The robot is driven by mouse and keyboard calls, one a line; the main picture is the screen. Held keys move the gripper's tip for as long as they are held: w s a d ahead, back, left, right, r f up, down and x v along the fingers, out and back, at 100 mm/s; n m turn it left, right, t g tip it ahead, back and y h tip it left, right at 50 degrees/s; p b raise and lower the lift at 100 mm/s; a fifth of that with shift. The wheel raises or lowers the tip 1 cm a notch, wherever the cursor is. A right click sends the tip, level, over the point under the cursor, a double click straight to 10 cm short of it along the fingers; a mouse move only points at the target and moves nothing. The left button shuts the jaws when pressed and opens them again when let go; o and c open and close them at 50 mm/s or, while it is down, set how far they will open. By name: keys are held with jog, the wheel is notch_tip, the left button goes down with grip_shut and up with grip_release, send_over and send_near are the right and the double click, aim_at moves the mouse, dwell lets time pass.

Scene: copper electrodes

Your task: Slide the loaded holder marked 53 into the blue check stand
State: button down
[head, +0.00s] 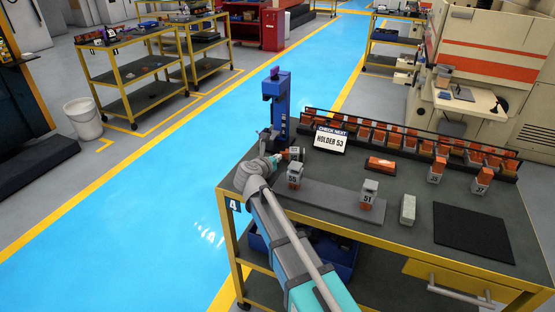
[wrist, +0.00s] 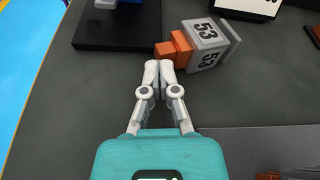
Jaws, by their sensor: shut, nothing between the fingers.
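The holder marked 53 (wrist: 205,46) lies on its side on the dark bench top in the wrist view. It is a grey block with a stepped copper electrode (wrist: 178,46) pointing left. In the head view the holder (head: 296,153) shows partly, beside my gripper. My gripper (wrist: 158,66) is shut and empty, its fingertips close to the copper end; I cannot tell whether they touch it. The blue check stand (head: 279,105) stands upright at the bench's far left corner. Its black base (wrist: 115,38) shows at upper left in the wrist view, left of the holder.
A grey plate (head: 330,197) bears holders that look marked 55 (head: 293,178) and 51 (head: 368,194). A sign (head: 331,139) reads "CHECK NEXT HOLDER 53". A rack (head: 400,143) of copper electrodes lines the back. A black mat (head: 470,231) lies at right. Bare bench separates holder 53 from the plate.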

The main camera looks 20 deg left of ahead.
jog(key=shift+w+r, duration=0.1)
jog(key=shift+w, duration=0.15)
jog(key=shift+s, duration=0.1)
jog(key=shift+s+f, duration=0.2)
jog(key=shift+s, duration=0.2)
jog(key=shift+s+a, duration=0.15)
jog(key=shift+s, duration=0.8)
